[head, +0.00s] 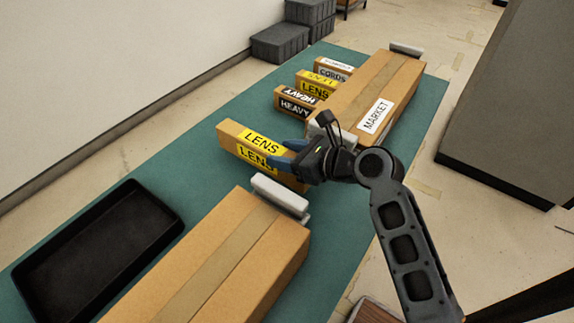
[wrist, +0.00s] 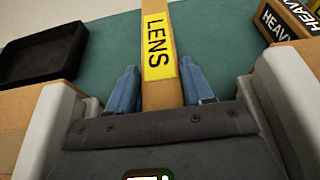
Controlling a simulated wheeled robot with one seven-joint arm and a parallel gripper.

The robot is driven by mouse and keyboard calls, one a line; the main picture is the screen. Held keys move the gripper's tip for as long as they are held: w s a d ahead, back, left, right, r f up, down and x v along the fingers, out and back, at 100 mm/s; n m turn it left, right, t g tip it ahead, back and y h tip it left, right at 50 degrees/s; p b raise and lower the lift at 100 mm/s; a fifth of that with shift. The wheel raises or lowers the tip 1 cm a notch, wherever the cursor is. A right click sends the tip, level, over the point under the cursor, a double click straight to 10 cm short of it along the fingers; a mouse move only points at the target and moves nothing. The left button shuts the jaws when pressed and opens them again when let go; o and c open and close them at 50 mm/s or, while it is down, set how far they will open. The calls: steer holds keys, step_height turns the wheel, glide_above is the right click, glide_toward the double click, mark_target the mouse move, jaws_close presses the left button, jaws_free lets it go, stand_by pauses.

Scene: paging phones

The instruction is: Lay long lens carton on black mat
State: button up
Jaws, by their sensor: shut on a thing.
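The long lens carton (head: 236,142) is a slim tan box with yellow LENS labels. My gripper (head: 284,153) is shut on it, with blue fingers on its two sides, nearer its right end. In the wrist view the carton (wrist: 157,45) runs straight ahead between the fingers (wrist: 159,78). I cannot tell whether its underside touches the green surface. The black mat shows as an empty, shallow black tray with a raised rim (head: 160,205), at the left of the head view and at the upper left of the wrist view (wrist: 40,52).
A large tan box (head: 215,250) with a grey-white end piece (head: 280,194) lies between the tray and my arm. Behind are the MARKET box (head: 395,85), a HEAVY carton (head: 293,103), a shorter LENS carton (head: 316,89) and a CORDS carton (head: 333,74). Green surface (head: 190,160) is bare left of the held carton.

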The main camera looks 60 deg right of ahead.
step_height(320, 180, down, 4)
steer(key=shift+r, duration=0.2)
steer(key=o, duration=1.2)
